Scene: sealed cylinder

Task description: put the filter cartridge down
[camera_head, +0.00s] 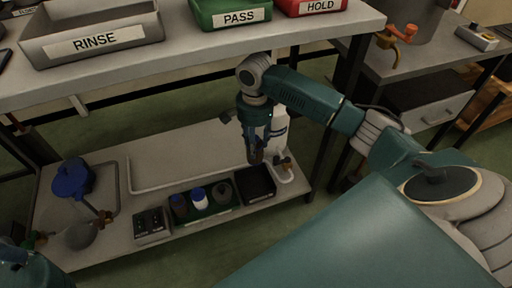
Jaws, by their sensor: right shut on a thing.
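My right gripper (256,156) points down over the back right part of the low shelf (215,150). Its fingers are shut on the filter cartridge, which is mostly hidden by the fingers. I cannot tell whether its lower end touches anything.
On the low shelf are a black bin (261,184), a tray of small bottles (205,209), a dark box (151,224) and a blue-topped item (72,180). Above are the RINSE tray (95,42), the PASS bin (238,17) and the HOLD bin (318,7). The shelf's middle is bare.

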